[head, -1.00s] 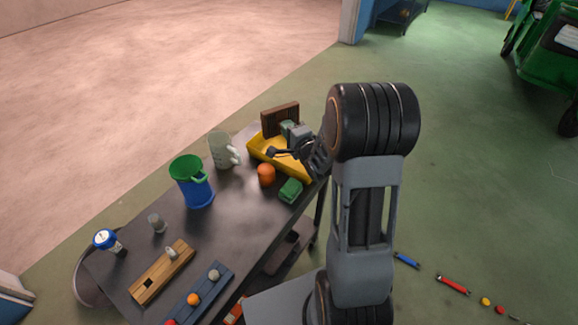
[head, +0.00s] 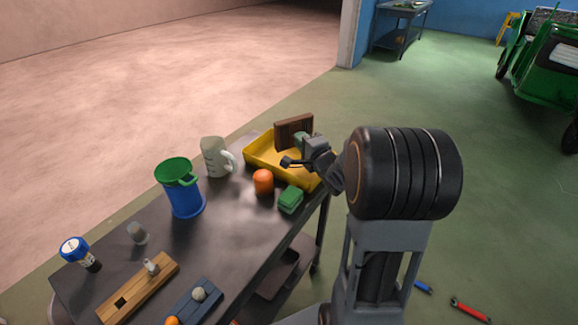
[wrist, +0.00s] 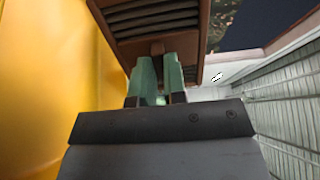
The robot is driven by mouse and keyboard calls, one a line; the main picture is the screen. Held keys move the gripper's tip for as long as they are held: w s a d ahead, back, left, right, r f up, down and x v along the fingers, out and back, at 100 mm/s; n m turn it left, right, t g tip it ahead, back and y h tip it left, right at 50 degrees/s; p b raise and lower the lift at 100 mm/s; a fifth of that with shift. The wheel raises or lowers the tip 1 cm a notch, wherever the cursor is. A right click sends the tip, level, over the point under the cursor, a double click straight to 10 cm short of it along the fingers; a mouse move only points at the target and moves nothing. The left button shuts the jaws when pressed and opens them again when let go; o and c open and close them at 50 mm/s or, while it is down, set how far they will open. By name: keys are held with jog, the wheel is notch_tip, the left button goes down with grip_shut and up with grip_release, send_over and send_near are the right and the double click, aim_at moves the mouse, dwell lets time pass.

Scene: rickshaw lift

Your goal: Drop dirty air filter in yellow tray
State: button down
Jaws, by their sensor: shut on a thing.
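The dirty air filter (head: 294,131) is a brown slatted block. It stands upright over the back part of the yellow tray (head: 264,164), at the far end of the dark table. My gripper (head: 301,140) is shut on the filter's near side with its green fingers. In the wrist view the green fingertips (wrist: 157,76) pinch a small brown tab under the slatted filter (wrist: 160,22). The yellow tray's wall (wrist: 45,80) fills the left side there. Whether the filter touches the tray floor cannot be told.
An orange round object (head: 263,182) and a green block (head: 291,200) sit by the tray's near side. A pale mug (head: 214,157) and a blue bin with green rim (head: 183,192) stand to the left. A wooden block (head: 137,287) lies nearer.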

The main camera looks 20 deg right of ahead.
jog(key=shift+f, duration=0.6)
jog(key=c, duration=1.1)
grip_release()
jog(key=shift+s, duration=0.1)
jog(key=s, duration=0.3)
jog(key=s+b, duration=0.1)
jog(key=s, duration=0.1)
jog(key=s+d, duration=0.1)
jog(key=s, duration=0.2)
jog(key=shift+s+f+b, duration=0.3)
jog(key=shift+s, duration=0.05)
jog(key=shift+s+d+r+b, duration=0.1)
jog(key=shift+s+r+b, duration=0.05)
jog(key=shift+s+b, duration=1.25)
jog(key=shift+s+d+r+b, duration=0.15)
jog(key=shift+s+b, duration=0.9)
jog(key=shift+b, duration=0.65)
